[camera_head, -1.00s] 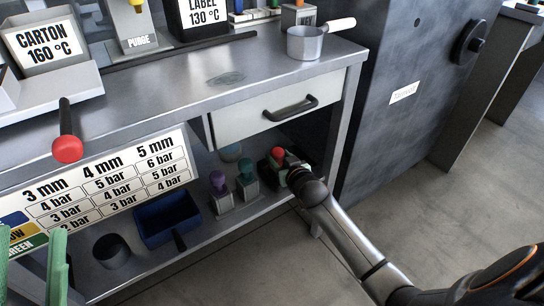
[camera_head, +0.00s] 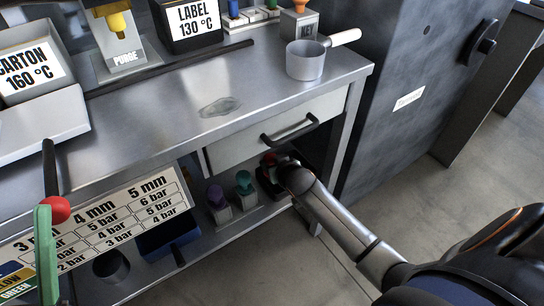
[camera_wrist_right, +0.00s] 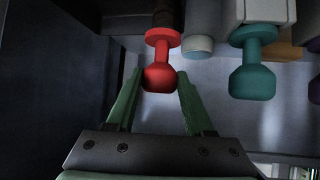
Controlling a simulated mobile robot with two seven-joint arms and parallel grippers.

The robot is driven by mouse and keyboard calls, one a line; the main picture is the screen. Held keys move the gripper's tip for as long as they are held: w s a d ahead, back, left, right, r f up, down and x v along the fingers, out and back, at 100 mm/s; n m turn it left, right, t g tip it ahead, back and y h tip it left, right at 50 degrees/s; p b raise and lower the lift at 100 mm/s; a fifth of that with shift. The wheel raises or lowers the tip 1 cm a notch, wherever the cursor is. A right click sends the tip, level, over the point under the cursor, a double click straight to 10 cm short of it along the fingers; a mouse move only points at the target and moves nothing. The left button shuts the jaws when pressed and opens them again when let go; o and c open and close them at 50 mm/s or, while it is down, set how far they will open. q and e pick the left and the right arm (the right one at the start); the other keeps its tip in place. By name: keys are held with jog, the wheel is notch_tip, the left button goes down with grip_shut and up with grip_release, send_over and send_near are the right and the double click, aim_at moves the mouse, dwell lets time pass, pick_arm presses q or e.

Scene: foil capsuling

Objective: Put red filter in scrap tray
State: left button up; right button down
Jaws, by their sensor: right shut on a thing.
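The red filter (camera_wrist_right: 160,72), with a round knob and a flange, is between the green fingers of my right gripper (camera_wrist_right: 158,92) in the wrist view. The gripper is shut on its knob. In the head view, my right gripper (camera_head: 282,174) reaches under the drawer at the lower shelf's right end and hides most of the red filter (camera_head: 268,159). A green finger of my left gripper (camera_head: 46,256) shows at the left edge; its opening cannot be judged. A blue bin (camera_head: 166,243) is on the lower shelf, partly hidden by the pressure chart. Whether it is the scrap tray cannot be told.
A teal piece (camera_head: 244,181) and a purple piece (camera_head: 216,195) stand on grey blocks left of my right gripper. A dark round cup (camera_head: 110,266) is farther left. The drawer (camera_head: 275,130) and bench top are above; a dark cabinet (camera_head: 400,90) is to the right.

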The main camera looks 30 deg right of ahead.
pick_arm(q)
jog(key=shift+s+d+f, duration=0.1)
jog(key=shift+d+f, duration=0.05)
jog(key=shift+f, duration=0.15)
pick_arm(e)
jog(key=shift+f, duration=0.1)
jog(key=shift+c, duration=1.4)
grip_release()
jog(key=shift+f, duration=0.1)
pick_arm(q)
jog(key=shift+r, duration=0.15)
